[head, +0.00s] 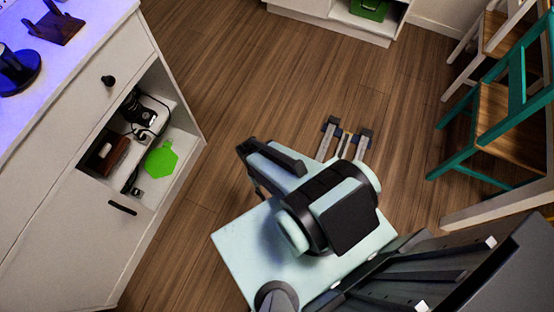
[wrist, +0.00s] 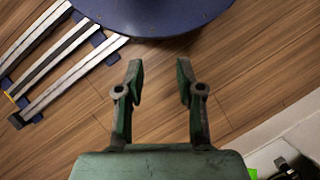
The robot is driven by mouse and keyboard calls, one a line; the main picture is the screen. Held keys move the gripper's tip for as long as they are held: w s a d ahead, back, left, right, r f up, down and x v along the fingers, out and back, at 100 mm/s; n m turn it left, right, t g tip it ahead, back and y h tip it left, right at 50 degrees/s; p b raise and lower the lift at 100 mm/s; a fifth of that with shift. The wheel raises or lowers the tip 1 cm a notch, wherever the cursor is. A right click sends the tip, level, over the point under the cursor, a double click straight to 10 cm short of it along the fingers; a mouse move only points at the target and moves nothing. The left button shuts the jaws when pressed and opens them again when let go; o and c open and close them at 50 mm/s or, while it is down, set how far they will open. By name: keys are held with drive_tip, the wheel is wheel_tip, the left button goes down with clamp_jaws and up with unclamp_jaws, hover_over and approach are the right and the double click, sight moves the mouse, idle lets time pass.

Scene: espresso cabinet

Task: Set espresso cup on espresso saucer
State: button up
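I cannot make out an espresso cup or an espresso saucer in either view. My gripper (wrist: 160,80) is open and empty in the wrist view, with its two dark green fingers apart over the wooden floor. In the head view the arm is folded in front of my body, and I cannot clearly pick out the fingertips.
A white cabinet (head: 62,215) at left has an open shelf holding a black-and-silver appliance (head: 148,108), a brown box (head: 109,152) and a bright green hexagonal item (head: 161,160). A teal chair (head: 515,115) stands at right. The wooden floor (head: 255,75) between is clear.

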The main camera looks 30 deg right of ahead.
drive_tip(key=shift+g, duration=0.7)
drive_tip(key=s, duration=0.1)
drive_tip(key=s+d+f, duration=0.1)
drive_tip(key=s, duration=0.3)
drive_tip(key=shift+s+d+f, duration=0.15)
drive_tip(key=shift+s+f, duration=0.1)
wheel_tip(320, 180, up, 4)
drive_tip(key=p, duration=0.4)
